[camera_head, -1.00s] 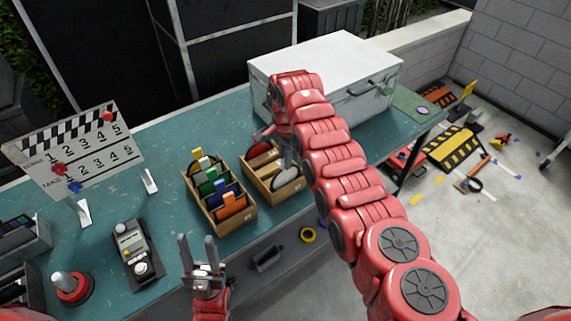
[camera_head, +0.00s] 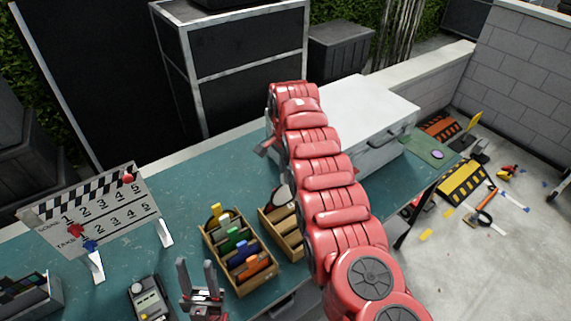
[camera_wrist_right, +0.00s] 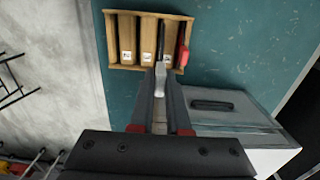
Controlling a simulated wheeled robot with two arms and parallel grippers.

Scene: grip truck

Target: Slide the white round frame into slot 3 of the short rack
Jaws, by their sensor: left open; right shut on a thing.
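The short rack (camera_wrist_right: 190,14) is a wooden box with several slots and small white labels, at the top of the right wrist view. It is partly hidden by my right arm in the head view (camera_head: 268,220). My right gripper (camera_wrist_right: 160,88) is shut on the pale tab of the white round frame (camera_wrist_right: 160,75), seen edge-on. The frame points at the rack's right-hand part; I cannot tell how deep it sits. A red-tabbed frame (camera_wrist_right: 182,56) stands in the rightmost slot. My left gripper (camera_head: 198,275) is open and empty near the table's front edge.
A second wooden rack (camera_head: 243,285) with yellow, green, blue and orange tabbed pieces stands left of the short rack. A white case (camera_head: 375,105) stands behind. A clapperboard (camera_head: 95,210) and a grey device (camera_head: 148,298) are at left.

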